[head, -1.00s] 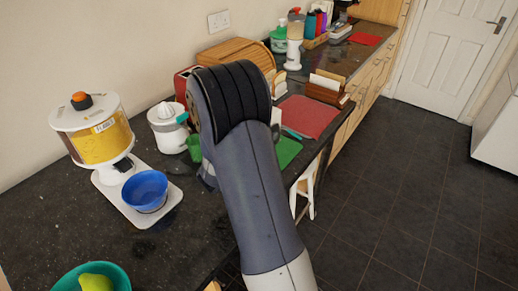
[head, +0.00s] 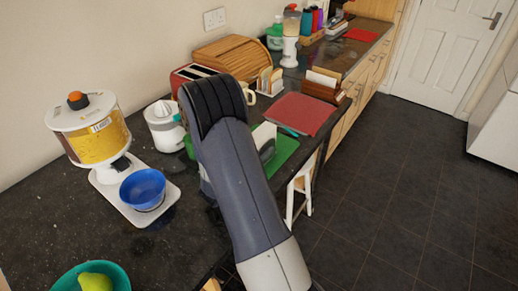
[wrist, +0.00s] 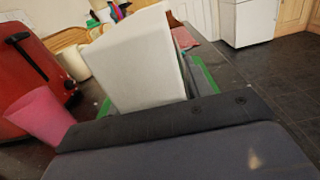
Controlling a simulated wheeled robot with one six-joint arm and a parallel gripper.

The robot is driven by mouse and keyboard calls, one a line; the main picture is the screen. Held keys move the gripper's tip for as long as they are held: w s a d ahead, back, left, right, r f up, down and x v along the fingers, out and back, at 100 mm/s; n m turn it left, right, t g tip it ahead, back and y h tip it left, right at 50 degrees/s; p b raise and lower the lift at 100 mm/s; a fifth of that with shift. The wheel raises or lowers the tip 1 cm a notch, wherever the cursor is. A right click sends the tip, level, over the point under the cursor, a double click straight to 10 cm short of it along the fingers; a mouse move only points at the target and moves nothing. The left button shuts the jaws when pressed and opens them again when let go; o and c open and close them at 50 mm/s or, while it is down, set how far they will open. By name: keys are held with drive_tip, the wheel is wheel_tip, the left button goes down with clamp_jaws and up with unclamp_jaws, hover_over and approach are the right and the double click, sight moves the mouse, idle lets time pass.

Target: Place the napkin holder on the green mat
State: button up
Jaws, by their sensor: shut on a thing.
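The napkin holder (head: 268,150) shows in the head view as a grey piece with white napkins, partly behind my arm. In the wrist view its white napkins (wrist: 140,62) stand tilted just beyond my gripper (wrist: 165,115), which is shut on the holder. The green mat (head: 286,152) lies on the dark counter near its front edge. It also shows in the wrist view (wrist: 205,76), behind and right of the napkins. The holder overlaps the mat in view; I cannot tell whether it touches it. In the head view my arm hides the fingers.
A red mat (head: 303,112) lies beyond the green one, with a wooden rack of white cards (head: 323,84) behind it. A pink cup (wrist: 40,115) and red toaster (wrist: 35,75) stand left in the wrist view. A white juicer (head: 164,126) stands left of my arm.

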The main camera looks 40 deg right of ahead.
drive_tip(key=shift+f, duration=0.15)
drive_tip(key=o, duration=1.2)
drive_tip(key=shift+a+r, duration=0.1)
drive_tip(key=shift+r, duration=0.1)
drive_tip(key=b+v, duration=0.2)
drive_tip(key=v, duration=0.9)
drive_tip(key=shift+s+a, duration=0.2)
drive_tip(key=shift+a, duration=0.15)
